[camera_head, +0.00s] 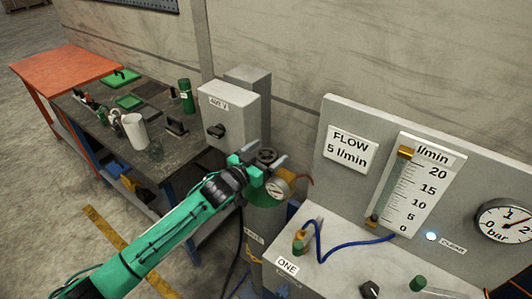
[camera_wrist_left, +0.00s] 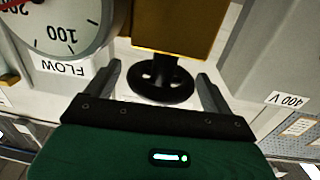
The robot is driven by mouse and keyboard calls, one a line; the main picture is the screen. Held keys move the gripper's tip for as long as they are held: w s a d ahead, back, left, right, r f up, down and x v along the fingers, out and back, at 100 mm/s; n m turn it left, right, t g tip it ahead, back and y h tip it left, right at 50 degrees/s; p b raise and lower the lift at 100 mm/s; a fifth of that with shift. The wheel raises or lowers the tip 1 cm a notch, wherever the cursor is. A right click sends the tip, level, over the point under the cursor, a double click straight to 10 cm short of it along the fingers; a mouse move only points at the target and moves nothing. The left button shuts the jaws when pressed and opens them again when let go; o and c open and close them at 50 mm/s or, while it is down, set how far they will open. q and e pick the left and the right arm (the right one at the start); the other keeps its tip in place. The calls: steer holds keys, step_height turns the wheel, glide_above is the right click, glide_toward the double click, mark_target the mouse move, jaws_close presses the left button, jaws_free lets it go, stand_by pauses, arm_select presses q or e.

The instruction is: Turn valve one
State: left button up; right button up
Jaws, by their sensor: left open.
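My left gripper (camera_head: 258,162) is at the top of a grey cylinder (camera_head: 264,222) in the head view. Its two fingers are spread on either side of a black handwheel (camera_head: 266,155). In the left wrist view the handwheel (camera_wrist_left: 162,88) lies between the open fingers, below a brass block (camera_wrist_left: 174,25); no finger is seen closed on it. My right gripper is not in view.
A round gauge (camera_head: 277,188) sits close beside my left gripper; a gauge (camera_wrist_left: 62,22) fills the wrist view's upper left. A grey 400 V box (camera_head: 229,115) stands behind. The flow panel (camera_head: 345,150) is to the right, a cluttered workbench (camera_head: 160,158) to the left.

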arm_select(q)
steer(key=c, duration=0.9)
steer(key=shift+c, duration=0.5)
